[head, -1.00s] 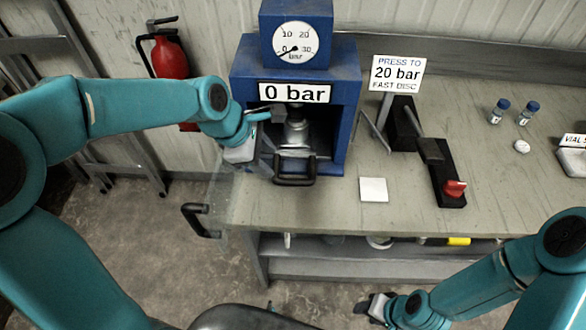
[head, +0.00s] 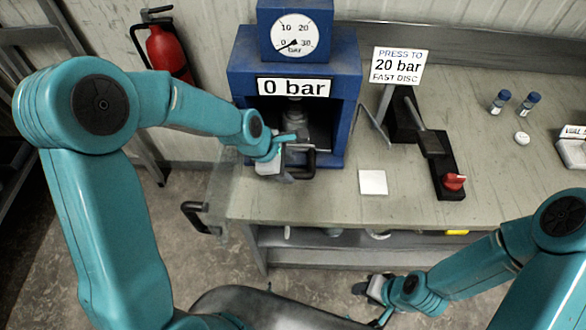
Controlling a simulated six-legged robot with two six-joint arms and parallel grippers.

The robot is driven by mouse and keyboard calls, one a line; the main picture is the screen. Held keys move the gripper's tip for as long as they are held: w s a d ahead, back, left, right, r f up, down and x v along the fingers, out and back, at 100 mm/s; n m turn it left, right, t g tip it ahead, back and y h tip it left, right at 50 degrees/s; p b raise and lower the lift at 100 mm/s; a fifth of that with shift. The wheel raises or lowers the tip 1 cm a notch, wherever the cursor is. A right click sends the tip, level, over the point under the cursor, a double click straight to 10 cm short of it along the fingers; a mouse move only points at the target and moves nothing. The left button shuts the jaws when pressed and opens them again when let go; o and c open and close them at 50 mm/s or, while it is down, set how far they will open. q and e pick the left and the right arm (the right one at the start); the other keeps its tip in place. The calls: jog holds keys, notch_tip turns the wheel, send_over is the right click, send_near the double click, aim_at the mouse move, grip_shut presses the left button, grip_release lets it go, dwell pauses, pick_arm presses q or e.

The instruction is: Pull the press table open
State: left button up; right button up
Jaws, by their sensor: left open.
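The blue press (head: 345,80) stands on the bench, with a gauge and a "0 bar" sign on its front. A metal cylinder (head: 296,118) stands inside its opening. The press table's dark handle (head: 311,160) sticks out at the front, partly hidden by my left gripper (head: 290,153). The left gripper is open at the handle's left part; I cannot tell whether it touches it. My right gripper (head: 372,287) hangs low in front of the bench, far from the press; its jaws are too small and dark to read.
A clear guard door with a black handle (head: 194,214) stands swung out left of the press. A white square (head: 373,182), a lever with a red knob (head: 453,182) and blue-capped vials (head: 500,102) are on the bench (head: 300,208). A red extinguisher (head: 166,50) hangs behind.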

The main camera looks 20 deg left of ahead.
aim_at(294, 174)
pick_arm(q)
jog(key=x, duration=0.4)
jog(key=shift+w+f, duration=0.2)
jog(key=shift+f, duration=0.1)
jog(key=shift+s+r, duration=0.1)
grip_shut()
